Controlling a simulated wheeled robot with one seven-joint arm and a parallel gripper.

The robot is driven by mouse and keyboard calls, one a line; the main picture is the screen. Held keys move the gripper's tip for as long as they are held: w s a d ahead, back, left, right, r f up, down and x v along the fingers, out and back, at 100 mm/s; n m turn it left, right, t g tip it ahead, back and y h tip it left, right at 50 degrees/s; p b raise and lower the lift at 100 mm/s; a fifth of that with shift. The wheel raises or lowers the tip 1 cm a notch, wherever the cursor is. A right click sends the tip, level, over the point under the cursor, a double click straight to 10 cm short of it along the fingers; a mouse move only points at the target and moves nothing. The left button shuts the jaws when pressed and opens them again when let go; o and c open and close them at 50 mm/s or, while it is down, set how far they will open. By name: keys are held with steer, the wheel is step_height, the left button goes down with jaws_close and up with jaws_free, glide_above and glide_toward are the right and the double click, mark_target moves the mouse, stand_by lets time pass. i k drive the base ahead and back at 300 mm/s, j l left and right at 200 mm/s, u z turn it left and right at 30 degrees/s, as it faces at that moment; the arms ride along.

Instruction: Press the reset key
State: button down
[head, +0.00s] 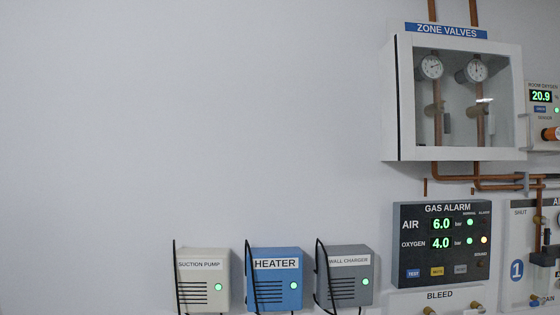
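The dark grey gas alarm panel (442,244) is on the wall at the lower right. Its green displays read air 6.0 bar and oxygen 4.0 bar. Green lamps are lit in both rows, and an orange lamp (484,240) glows at the right of the oxygen row. Along its lower edge are a blue test key (413,273), a yellow key (437,271) that seems to read mute, and a grey key (461,269) that looks like the reset key, its lettering too small to read surely. My gripper is not in view.
A zone valves box (391,100) with two gauges juts out above the panel. A bleed plate (440,296) sits below, a numbered valve panel (517,245) to the right. A suction pump (205,285), heater (275,282) and wall charger (348,280) with black cables stand left.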

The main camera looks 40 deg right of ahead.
mark_target(460, 268)
steer(key=z, duration=1.55)
